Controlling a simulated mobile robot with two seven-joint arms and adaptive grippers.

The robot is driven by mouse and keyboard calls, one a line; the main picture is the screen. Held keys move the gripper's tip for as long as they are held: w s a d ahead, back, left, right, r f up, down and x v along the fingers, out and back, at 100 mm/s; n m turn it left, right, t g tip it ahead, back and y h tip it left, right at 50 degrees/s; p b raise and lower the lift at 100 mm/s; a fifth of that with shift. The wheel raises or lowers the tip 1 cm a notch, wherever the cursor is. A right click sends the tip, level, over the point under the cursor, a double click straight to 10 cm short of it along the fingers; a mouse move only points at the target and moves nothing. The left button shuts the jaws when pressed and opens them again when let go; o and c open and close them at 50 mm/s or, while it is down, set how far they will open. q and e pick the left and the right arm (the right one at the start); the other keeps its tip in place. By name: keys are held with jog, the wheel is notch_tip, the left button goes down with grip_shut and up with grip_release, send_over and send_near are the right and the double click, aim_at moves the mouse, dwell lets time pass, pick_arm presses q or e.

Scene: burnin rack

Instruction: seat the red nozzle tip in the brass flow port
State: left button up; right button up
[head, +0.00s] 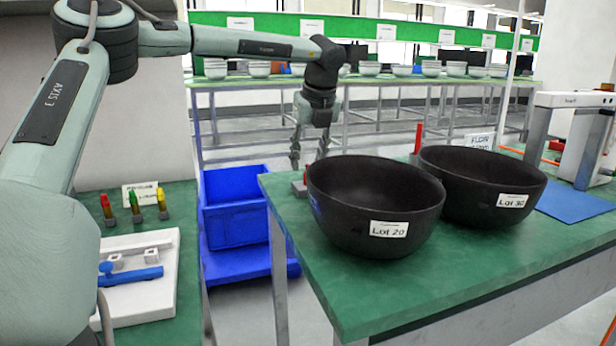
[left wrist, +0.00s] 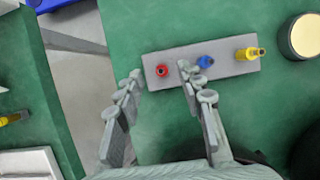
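A red nozzle tip (left wrist: 162,71), seen end-on as a red ring with a dark centre, stands in a grey block (left wrist: 222,63) on the green table. My left gripper (left wrist: 160,72) is open, its fingers pointing down on either side of the red tip's line of view; I see no contact. In the head view, my left gripper (head: 309,160) hangs over the table's left corner, partly behind a black bowl. A blue tip (left wrist: 205,62) and a yellow tip (left wrist: 250,54) share the block. I cannot clearly identify the brass flow port. My right gripper is not in view.
Two large black bowls (head: 375,205) (head: 485,185) stand close to the left gripper. A round pale-topped piece (left wrist: 305,36) lies beyond the block. Red, green and yellow pieces (head: 135,206) and a white tray (head: 150,300) are on the left bench. Blue bins (head: 235,222) fill the gap between benches.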

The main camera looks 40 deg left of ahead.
aim_at(307, 166)
pick_arm(q)
jog(key=shift+x, duration=1.55)
jog(key=shift+w, duration=0.15)
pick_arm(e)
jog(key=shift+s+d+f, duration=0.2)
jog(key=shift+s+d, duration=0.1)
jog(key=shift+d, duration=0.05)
pick_arm(q)
jog(key=shift+c, duration=0.5)
jog(key=c, duration=0.7)
jog(key=shift+r, duration=0.1)
jog(key=shift+c, duration=0.2)
jog(key=shift+r, duration=0.5)
jog(key=r, duration=0.2)
jog(key=s+r, duration=0.1)
jog(key=shift+a+r, duration=0.15)
jog(key=shift+r, duration=0.25)
jog(key=s+a+r, duration=0.1)
jog(key=s+r, duration=0.2)
jog(key=s, duration=0.2)
jog(key=s+a+r+b, duration=0.1)
jog(key=s+r, duration=0.2)
jog(key=s, duration=0.2)
jog(key=shift+s, duration=0.25)
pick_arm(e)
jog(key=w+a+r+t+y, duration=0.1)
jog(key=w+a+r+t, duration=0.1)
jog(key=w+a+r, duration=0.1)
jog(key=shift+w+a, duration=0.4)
